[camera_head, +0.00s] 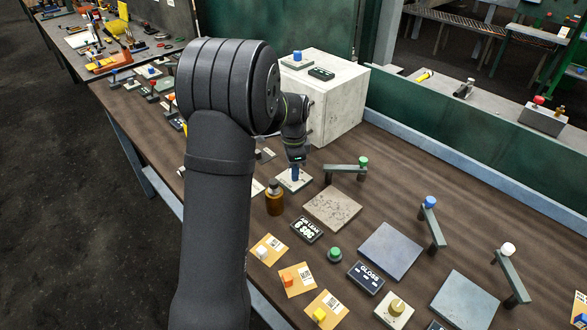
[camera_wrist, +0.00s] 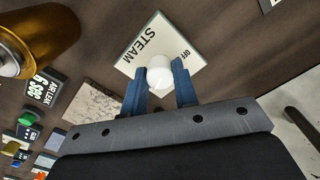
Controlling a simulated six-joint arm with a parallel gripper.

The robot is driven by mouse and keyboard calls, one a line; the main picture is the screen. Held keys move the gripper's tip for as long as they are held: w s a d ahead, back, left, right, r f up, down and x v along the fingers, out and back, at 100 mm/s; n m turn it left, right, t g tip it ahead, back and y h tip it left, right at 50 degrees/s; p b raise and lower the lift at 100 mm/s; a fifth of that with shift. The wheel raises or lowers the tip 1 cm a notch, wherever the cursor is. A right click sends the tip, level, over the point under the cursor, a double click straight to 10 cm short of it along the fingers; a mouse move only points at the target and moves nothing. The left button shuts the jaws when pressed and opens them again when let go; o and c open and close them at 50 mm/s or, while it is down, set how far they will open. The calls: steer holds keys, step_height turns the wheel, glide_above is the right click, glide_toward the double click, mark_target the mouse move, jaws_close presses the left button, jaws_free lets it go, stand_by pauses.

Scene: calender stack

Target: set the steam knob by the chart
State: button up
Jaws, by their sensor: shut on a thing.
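The steam knob is a white round cap (camera_wrist: 160,73) on a pale square plate (camera_wrist: 140,48) marked STEAM and OFF in the wrist view. My gripper (camera_wrist: 160,88) has its blue fingers on either side of the knob, shut on it. In the head view my gripper (camera_head: 295,176) points down at the pale plate (camera_head: 290,187), and the knob is hidden there behind the fingers. I cannot make out the knob's pointer or a chart.
A brown bottle (camera_head: 274,198) stands close beside the plate. A speckled slab (camera_head: 333,207) and an AIR LEAK sign (camera_head: 306,230) lie nearby. A lever with a green knob (camera_head: 348,170) stands to the right, and a white block (camera_head: 335,98) stands behind.

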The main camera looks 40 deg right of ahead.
steer(key=shift+d+r, duration=0.1)
stand_by(0.3)
steer(key=o, duration=1)
step_height(320, 180, up, 17)
steer(key=shift+r, duration=0.15)
stand_by(0.3)
step_height(320, 180, down, 18)
steer(key=shift+r, duration=0.25)
stand_by(0.3)
